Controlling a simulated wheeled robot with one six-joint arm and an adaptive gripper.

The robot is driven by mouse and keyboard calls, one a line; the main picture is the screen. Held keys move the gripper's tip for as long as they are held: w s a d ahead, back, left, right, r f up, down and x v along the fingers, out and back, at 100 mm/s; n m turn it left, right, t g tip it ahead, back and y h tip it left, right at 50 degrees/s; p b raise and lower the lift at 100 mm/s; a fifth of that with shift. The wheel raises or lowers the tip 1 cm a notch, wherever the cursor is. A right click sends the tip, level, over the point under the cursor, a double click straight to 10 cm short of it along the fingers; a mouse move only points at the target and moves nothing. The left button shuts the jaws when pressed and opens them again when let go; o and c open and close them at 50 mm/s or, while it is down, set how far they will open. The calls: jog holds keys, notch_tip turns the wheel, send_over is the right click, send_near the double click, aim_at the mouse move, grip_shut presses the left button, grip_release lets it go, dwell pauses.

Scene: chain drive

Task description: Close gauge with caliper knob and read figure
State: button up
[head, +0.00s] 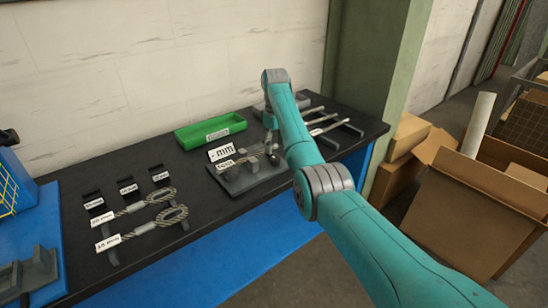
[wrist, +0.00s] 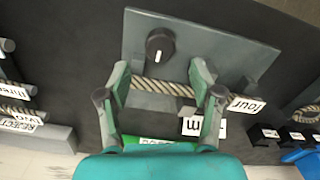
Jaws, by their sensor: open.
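The caliper gauge (head: 262,180) is a grey plate on the black bench, also in the wrist view (wrist: 222,48). Its round black knob (wrist: 160,45) carries a white mark. A twisted grey rope piece (wrist: 168,88) lies across the gauge, with a "four" tag (wrist: 245,103) at its end. The display card (head: 221,152) reads "- mm", with no figure; it is upside down and partly covered by a finger in the wrist view. My gripper (wrist: 160,76) is open and empty over the gauge, fingertips apart, the knob just beyond them. In the head view my arm partly hides the gauge.
A green tray (head: 211,130) stands behind the gauge. Tagged rope loops (head: 150,218) and several small black holders (head: 127,187) lie left. More rope pieces rest on a rack (head: 330,127) at right. A blue crate (head: 14,190) stands at far left; cardboard boxes (head: 490,200) are on the floor.

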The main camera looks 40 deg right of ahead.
aim_at(275, 158)
jog(key=shift+f, duration=3)
jog(key=c, duration=1.1)
jog(key=shift+c, duration=0.2)
